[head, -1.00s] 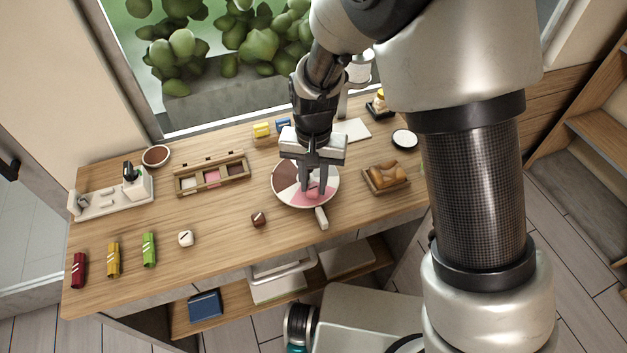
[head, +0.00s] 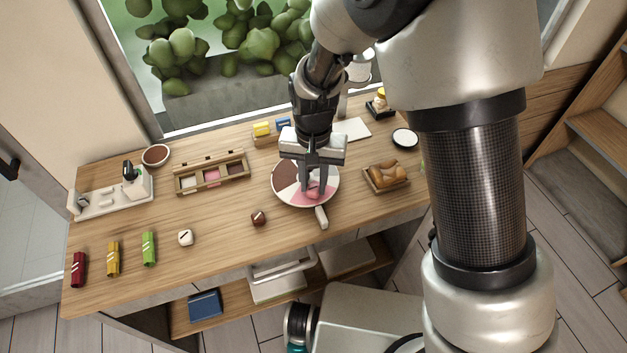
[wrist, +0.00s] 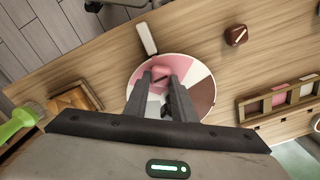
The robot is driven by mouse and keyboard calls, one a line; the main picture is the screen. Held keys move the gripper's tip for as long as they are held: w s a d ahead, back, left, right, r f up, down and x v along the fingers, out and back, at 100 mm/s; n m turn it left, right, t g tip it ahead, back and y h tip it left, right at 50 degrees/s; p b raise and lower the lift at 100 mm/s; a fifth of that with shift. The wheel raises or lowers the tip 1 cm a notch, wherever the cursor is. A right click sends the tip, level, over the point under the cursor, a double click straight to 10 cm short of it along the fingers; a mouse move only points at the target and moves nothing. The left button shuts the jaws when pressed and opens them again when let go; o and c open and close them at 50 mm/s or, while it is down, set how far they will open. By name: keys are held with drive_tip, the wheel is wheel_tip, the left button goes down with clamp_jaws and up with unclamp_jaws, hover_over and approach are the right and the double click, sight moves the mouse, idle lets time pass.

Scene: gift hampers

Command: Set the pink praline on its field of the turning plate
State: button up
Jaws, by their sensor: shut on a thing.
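The turning plate (head: 283,176) is a round disc with brown, cream and pink fields and a short pale handle at its front. The pink praline (wrist: 162,72) sits between my fingertips over the pink field (wrist: 148,67) in the wrist view. My gripper (head: 314,190) points down over the plate and is shut on the praline. In the head view the fingers partly hide the praline. Whether it touches the plate I cannot tell.
A brown praline (head: 258,217) and a white praline (head: 186,238) lie left of the plate. A wooden tray with coloured compartments (head: 212,176) stands behind left, a basket (head: 386,178) at right. The front middle of the table is clear.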

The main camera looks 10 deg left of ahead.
sight(313, 185)
drive_tip(key=o, duration=0.8)
wheel_tip(313, 185, up, 17)
drive_tip(key=shift+r+p, duration=0.2)
drive_tip(key=shift+p, duration=0.5)
